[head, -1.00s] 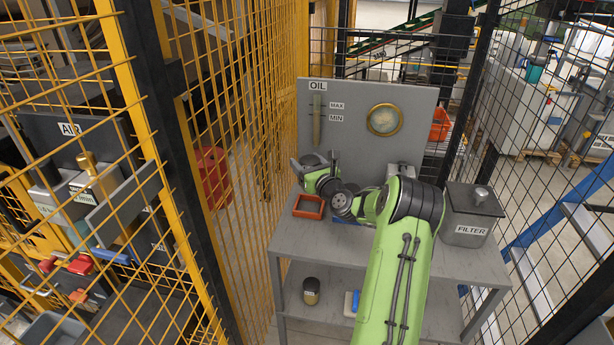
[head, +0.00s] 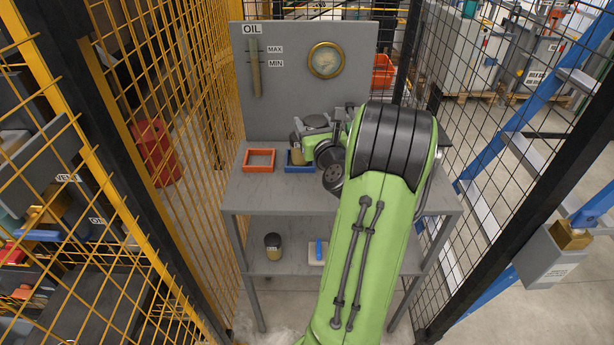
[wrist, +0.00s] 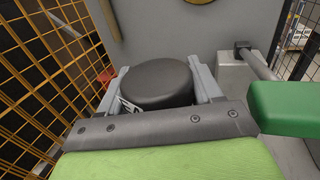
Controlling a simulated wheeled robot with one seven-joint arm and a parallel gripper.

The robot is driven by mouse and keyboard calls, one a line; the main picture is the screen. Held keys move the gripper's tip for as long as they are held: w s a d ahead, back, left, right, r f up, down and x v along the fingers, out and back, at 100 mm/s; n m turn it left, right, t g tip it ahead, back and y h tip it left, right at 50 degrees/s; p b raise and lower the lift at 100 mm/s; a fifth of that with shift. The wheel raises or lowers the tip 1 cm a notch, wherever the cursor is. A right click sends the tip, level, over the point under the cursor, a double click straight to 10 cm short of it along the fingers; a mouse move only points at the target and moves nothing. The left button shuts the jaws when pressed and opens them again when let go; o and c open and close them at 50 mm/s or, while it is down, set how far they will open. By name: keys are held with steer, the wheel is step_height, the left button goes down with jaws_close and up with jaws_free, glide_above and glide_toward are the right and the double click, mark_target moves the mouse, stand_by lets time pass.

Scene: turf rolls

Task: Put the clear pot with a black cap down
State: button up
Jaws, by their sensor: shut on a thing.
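My gripper (head: 318,126) is shut on the pot with a black cap (head: 299,156). In the wrist view, the round black cap (wrist: 158,83) sits between my two grey fingers, and the pot's body is hidden below it. In the head view, a yellowish part of the body shows below the gripper, at the blue frame (head: 290,169) on the bench top. I cannot tell whether the pot touches the bench. My wrist hides part of the blue frame.
An orange frame (head: 259,169) lies empty left of the blue one on the grey bench (head: 262,195). A grey panel with a gauge (head: 326,60) stands behind. A similar dark-capped pot (head: 273,246) and a blue-handled item (head: 318,251) are on the lower shelf. Yellow mesh fencing (head: 190,90) stands left.

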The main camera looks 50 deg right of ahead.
step_height(320, 180, down, 11)
steer(key=b, duration=0.6)
steer(key=shift+r, duration=0.4)
steer(key=shift+f, duration=0.15)
steer(key=o, duration=1.2)
